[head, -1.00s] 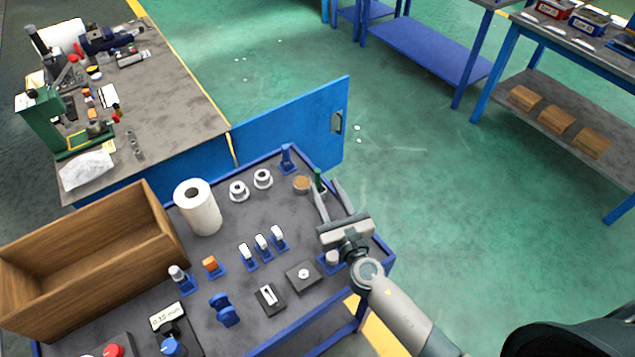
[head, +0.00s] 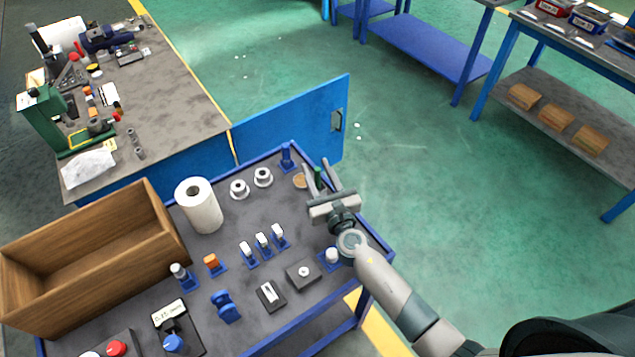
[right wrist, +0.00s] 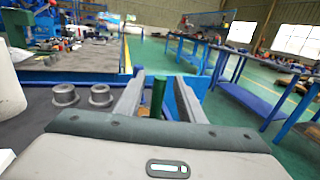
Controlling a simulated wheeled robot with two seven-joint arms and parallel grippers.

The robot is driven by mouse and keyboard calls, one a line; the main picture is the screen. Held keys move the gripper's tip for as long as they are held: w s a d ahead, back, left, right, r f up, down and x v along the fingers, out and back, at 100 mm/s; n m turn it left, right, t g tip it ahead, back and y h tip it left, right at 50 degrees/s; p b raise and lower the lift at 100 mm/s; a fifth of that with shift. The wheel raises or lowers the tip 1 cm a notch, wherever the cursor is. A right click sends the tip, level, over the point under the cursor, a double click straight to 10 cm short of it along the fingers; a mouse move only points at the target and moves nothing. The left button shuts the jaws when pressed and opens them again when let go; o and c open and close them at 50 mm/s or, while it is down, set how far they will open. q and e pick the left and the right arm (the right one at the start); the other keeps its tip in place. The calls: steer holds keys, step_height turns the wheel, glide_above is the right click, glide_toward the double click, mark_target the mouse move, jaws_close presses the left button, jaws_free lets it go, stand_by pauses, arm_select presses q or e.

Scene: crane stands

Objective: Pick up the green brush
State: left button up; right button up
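The green brush shows as a thin green upright handle (head: 318,174) near the far right corner of the cart top. Its lower part is hidden behind my right gripper in the head view. My right gripper (head: 315,172) is open, with its two fingers pointing away over that corner. In the right wrist view the green handle (right wrist: 158,96) stands between the two open fingers (right wrist: 158,98), with gaps to both sides visible. I cannot tell how deep it sits between them. My left gripper is not in view.
A round tan piece (head: 300,181) lies just left of the fingers. A blue holder (head: 287,156) and white rings (head: 263,177) stand nearby. A paper roll (head: 198,206) and wooden box (head: 90,262) are further left. The blue cart rim (head: 376,243) runs along the right.

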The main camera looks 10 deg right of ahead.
steer(key=w, duration=0.3)
steer(key=shift+w+a, duration=0.2)
steer(key=shift+a, duration=0.05)
jaws_close()
